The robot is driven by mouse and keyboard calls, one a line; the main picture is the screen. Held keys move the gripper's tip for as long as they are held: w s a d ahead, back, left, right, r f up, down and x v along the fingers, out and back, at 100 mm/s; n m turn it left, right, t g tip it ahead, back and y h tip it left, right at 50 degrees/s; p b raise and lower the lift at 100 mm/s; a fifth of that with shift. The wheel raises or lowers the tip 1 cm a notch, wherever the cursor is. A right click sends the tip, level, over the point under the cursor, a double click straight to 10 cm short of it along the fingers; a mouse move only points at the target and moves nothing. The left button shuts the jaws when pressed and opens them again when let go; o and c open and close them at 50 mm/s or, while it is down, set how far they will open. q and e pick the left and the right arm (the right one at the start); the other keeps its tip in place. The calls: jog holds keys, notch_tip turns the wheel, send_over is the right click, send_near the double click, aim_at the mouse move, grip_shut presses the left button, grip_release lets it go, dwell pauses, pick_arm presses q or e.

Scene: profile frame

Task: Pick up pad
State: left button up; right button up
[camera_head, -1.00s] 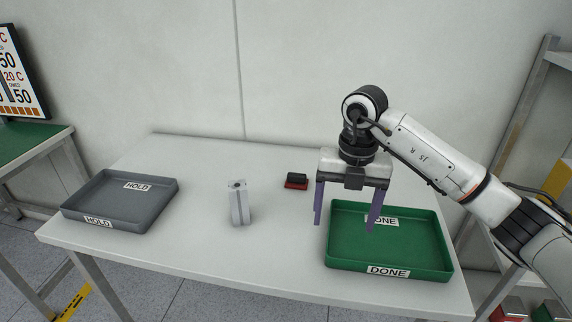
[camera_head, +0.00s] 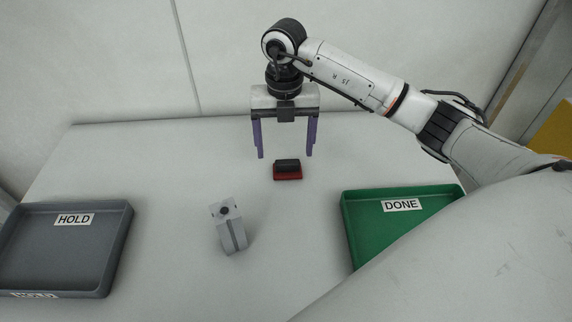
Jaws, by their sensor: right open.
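The pad (camera_head: 287,170) is a small block with a black top and a red base. It lies on the white table behind the middle. My right gripper (camera_head: 286,155) is open and empty, with its two purple fingers pointing down. It appears just above and behind the pad, with the fingers spread wider than the pad to either side. I cannot tell its exact height over the table. My left gripper is not in view.
A grey profile piece (camera_head: 230,228) stands on the table (camera_head: 170,160) in front of the pad. The grey HOLD tray (camera_head: 118,240) is at the left. The green DONE tray (camera_head: 352,222) is at the right, partly hidden by my arm. A wall rises behind the table.

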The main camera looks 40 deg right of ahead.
aim_at(288, 162)
jog(key=f, duration=0.2)
jog(key=s+f, duration=0.1)
jog(key=f, duration=0.1)
jog(key=shift+d+f+p, duration=0.15)
jog(key=shift+p, duration=0.25)
jog(key=shift+w+f, duration=0.1)
jog(key=shift+f, duration=0.45)
jog(key=c, duration=1.2)
jog(key=shift+o, duration=0.2)
jog(key=shift+r, duration=0.25)
notch_tip(288, 162, up, 10)
jog(key=shift+f+b, duration=0.2)
jog(key=shift+b, duration=0.1)
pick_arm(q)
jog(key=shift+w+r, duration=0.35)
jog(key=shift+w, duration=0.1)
